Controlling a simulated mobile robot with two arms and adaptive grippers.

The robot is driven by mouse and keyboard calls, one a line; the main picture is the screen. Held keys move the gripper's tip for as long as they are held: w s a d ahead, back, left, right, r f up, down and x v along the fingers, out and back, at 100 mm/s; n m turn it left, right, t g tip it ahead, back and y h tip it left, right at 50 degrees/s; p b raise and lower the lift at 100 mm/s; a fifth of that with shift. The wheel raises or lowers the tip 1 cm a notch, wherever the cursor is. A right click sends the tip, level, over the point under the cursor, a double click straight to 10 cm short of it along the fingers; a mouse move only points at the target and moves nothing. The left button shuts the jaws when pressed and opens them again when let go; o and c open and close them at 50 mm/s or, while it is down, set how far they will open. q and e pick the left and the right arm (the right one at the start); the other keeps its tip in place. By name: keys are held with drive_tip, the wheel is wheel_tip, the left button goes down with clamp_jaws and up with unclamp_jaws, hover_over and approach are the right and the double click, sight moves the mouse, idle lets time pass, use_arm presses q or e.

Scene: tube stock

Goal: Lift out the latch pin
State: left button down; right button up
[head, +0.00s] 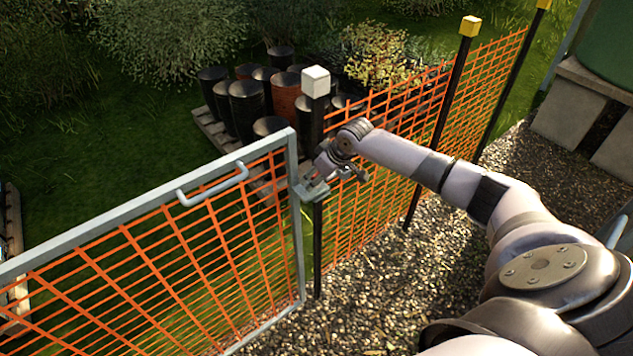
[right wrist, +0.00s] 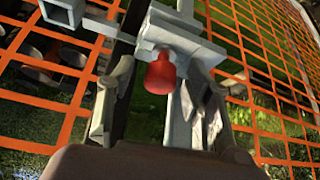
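The latch pin shows as a red knob (right wrist: 160,74) at the middle of the right wrist view. It sits at a grey metal latch bracket (right wrist: 183,42), and its lower part is hidden. My right gripper (right wrist: 158,88) is open, with one finger to the left of the knob and one to the right. Both fingers look apart from it. In the head view my right gripper (head: 338,166) is at the latch (head: 312,189) beside the black gate post, and the knob cannot be made out there. My left gripper is not in view.
The grey-framed gate (head: 150,204) with orange mesh and a handle (head: 212,186) stands left of the latch. An orange mesh fence (head: 385,112) on black posts runs to the right. Dark drums (head: 247,108) stand behind on a pallet. Gravel (head: 350,310) lies in front.

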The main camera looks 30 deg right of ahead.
clamp_jaws()
idle(0.4)
